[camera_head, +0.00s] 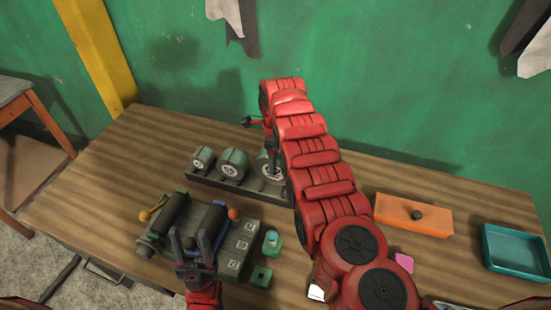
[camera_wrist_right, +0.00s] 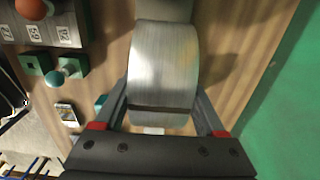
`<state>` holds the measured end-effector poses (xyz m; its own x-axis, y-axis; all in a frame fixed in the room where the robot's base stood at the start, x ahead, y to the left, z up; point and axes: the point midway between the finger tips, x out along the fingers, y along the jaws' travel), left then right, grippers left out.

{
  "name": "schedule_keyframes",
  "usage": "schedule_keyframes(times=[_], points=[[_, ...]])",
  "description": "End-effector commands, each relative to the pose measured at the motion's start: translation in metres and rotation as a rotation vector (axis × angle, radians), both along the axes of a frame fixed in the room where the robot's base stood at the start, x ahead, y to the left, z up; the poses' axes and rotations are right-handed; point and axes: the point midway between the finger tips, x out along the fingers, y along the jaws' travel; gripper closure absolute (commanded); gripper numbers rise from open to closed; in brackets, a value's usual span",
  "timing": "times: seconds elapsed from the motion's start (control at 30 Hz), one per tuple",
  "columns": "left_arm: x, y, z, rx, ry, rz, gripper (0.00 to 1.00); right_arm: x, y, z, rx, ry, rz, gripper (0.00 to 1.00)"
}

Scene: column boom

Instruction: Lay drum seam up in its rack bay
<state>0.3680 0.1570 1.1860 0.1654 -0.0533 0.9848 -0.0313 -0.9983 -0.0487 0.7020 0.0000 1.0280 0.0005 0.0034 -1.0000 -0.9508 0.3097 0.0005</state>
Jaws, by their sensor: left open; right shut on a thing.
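A metal drum (camera_wrist_right: 163,62) sits between the fingers of my right gripper (camera_wrist_right: 163,98) in the right wrist view. A dark seam line crosses the drum near its gripper end. In the head view this drum (camera_head: 268,165) shows at the right end of the dark rack (camera_head: 217,184), partly hidden by my right arm; I cannot tell whether it rests in the bay. Two other drums, one small (camera_head: 203,158) and one medium (camera_head: 233,163), sit in the rack. My left gripper (camera_head: 191,238) is open and empty, in front of the black rollers (camera_head: 205,225).
A grey block with number labels (camera_head: 240,245) stands beside the rollers, near green blocks (camera_head: 272,242). An orange block (camera_head: 414,215) and a teal tray (camera_head: 514,250) are at the right of the wooden table (camera_head: 150,145). A green wall (camera_head: 400,90) stands behind.

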Motion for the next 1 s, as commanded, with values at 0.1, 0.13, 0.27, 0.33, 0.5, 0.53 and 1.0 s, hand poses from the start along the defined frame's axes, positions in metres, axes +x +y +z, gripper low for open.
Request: schedule_keyframes(times=[0.1, 0.13, 0.27, 0.33, 0.5, 0.53, 1.0], points=[[0.0, 0.0, 0.0001, 0.0, 0.0, 0.0, 0.5, 0.0004, 0.0002, 0.0007, 0.001, -0.001, 0.0, 1.0], [-0.0001, 0.0, 0.0002, 0.0, 0.0, 0.0, 0.5, 0.0004, 0.0002, 0.0007, 0.001, -0.001, 0.0, 1.0], [0.0, -0.0001, -0.001, 0.0, 0.0, 0.0, 0.5, 0.0005, 0.0004, 0.0004, 0.0, -0.002, 0.0, 1.0], [-0.0001, 0.0, -0.0027, 0.0, 0.0, 0.0, 0.5, 0.0007, 0.0008, 0.0003, 0.001, -0.003, 0.0, 1.0], [0.0, 0.0, -0.0076, 0.0, 0.0, 0.0, 0.5, 0.001, 0.002, 0.0008, 0.001, -0.003, 0.0, 1.0], [0.0, 0.0, -0.008, 0.0, 0.0, 0.0, 0.5, 0.0009, 0.0021, 0.0011, 0.001, -0.003, 0.0, 1.0], [0.0, 0.0, -0.0084, 0.0, 0.0, 0.0, 0.5, 0.0007, 0.0022, 0.0019, 0.0, -0.002, 0.0, 1.0]])
